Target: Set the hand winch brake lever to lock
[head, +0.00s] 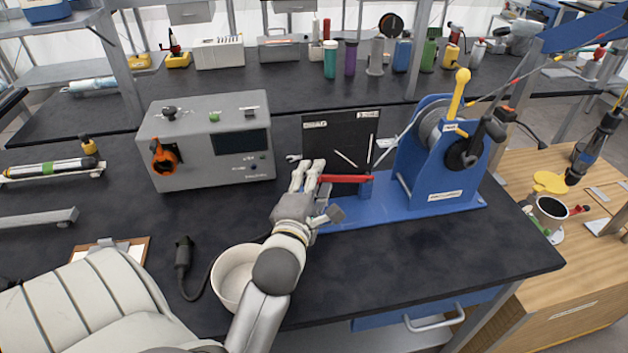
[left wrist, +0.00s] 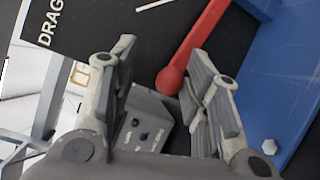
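The hand winch (head: 440,165) has a blue frame on a blue base, with a grey drum and a black wheel on its side. A red lever (head: 345,178) extends left, nearly level, from a small blue post on the base. A yellow-knobbed lever (head: 459,92) stands up at the winch's top. My left gripper (head: 306,174) is at the red lever's free end. In the left wrist view, the red lever's rounded end (left wrist: 172,80) lies between my open fingers (left wrist: 160,78), nearer the right finger; contact cannot be told. My right gripper is not in view.
A grey control box (head: 208,145) with an orange knob stands left of my gripper. A black panel (head: 340,130) stands behind the lever. A white bowl (head: 232,280) sits under my forearm. Bare bench (head: 430,255) lies in front of the winch.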

